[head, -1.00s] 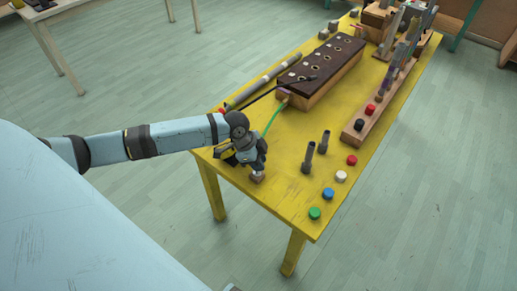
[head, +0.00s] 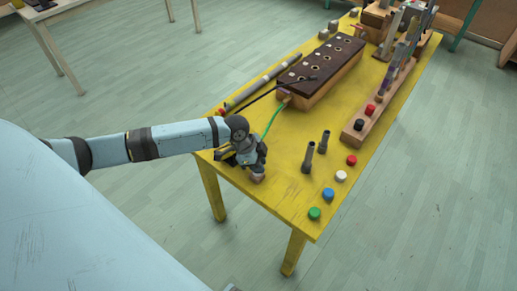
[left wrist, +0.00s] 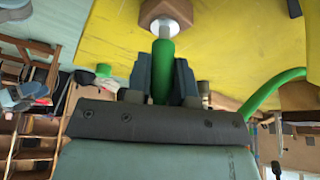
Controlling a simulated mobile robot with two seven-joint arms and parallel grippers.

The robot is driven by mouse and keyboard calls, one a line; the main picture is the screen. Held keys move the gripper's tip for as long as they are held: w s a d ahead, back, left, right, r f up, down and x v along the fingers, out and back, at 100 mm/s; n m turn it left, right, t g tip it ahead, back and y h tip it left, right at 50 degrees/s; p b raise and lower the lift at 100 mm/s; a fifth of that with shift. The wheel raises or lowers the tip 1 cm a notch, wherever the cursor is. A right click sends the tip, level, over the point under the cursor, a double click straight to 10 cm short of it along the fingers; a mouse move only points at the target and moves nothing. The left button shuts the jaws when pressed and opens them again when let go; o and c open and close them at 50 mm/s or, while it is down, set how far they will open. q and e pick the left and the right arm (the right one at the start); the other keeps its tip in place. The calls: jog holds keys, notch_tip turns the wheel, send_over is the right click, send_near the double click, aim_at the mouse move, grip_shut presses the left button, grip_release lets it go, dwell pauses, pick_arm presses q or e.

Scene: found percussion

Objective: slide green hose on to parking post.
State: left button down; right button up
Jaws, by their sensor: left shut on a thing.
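The green hose (head: 273,121) runs from the box with the dark top down to my left gripper (head: 255,163). In the left wrist view my left gripper (left wrist: 164,90) is shut on the green hose (left wrist: 162,65), near its end. The parking post (left wrist: 164,29) is a short metal peg with a pale collar on a brown wooden base. The hose end lines up with the peg and meets it in that view; how far it is over the peg I cannot tell. In the head view the post's base (head: 257,177) shows just below my gripper, which hides the peg.
The yellow table (head: 285,190) holds two dark upright posts (head: 308,157) and several coloured caps (head: 328,194) right of my gripper. The box with the dark top (head: 322,70) and a grey tube (head: 262,81) lie behind. A wooden rack (head: 380,105) stands at right.

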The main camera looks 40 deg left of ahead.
pick_arm(q)
jog(key=shift+f, duration=0.9)
pick_arm(e)
jog(key=shift+f, duration=0.2)
pick_arm(q)
jog(key=c, duration=0.9)
grip_release()
notch_tip(320, 180, up, 20)
jog(key=shift+r, duration=0.1)
pick_arm(e)
jog(key=shift+s+d+f, duration=0.1)
jog(key=shift+s, duration=0.05)
